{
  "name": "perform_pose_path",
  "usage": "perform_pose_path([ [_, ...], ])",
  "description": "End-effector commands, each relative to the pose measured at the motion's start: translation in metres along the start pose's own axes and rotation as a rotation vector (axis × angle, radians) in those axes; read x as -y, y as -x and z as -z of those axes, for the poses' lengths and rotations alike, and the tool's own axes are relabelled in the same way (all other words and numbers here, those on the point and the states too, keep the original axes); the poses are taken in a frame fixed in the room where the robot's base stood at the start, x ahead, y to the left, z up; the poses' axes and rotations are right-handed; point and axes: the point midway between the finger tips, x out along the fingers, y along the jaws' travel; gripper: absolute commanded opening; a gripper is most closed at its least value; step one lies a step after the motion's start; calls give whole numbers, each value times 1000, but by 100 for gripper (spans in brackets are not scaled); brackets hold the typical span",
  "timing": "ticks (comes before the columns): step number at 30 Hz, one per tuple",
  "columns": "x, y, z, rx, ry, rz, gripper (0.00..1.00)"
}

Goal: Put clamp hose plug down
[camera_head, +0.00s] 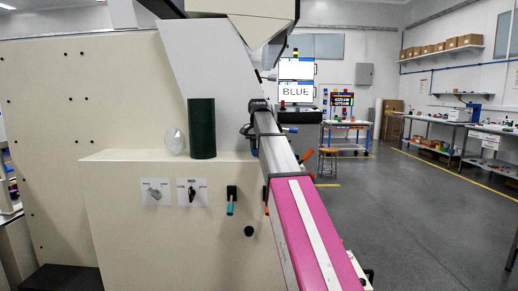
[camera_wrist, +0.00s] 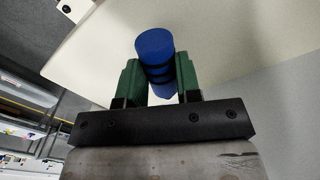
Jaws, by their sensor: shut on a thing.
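My gripper (camera_wrist: 158,72) has its two green fingers shut on the blue clamp hose plug (camera_wrist: 154,44). A cream surface (camera_wrist: 230,40) lies beyond the plug. I cannot tell whether the plug touches it. I cannot make out the plug or my gripper in the head view.
A dark green cylinder (camera_head: 202,128) and a clear rounded object (camera_head: 174,142) stand on the cream machine's ledge (camera_head: 120,156). A magenta and white beam (camera_head: 310,235) crosses the front. Open grey floor (camera_head: 420,220) lies to the right, with workbenches (camera_head: 440,116) beyond.

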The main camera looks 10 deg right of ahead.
Motion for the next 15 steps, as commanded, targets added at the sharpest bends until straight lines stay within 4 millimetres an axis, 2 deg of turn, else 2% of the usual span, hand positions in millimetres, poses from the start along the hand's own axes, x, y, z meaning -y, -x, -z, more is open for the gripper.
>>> perform_pose_path([
  [11, 0, -4, -2, 0, -1, 0, 0],
  [12, 0, -5, -1, 0, -1, 0, 38],
  [14, 0, -4, -1, 0, -1, 0, 57],
  [15, 0, -4, -1, 0, -1, 0, 57],
])
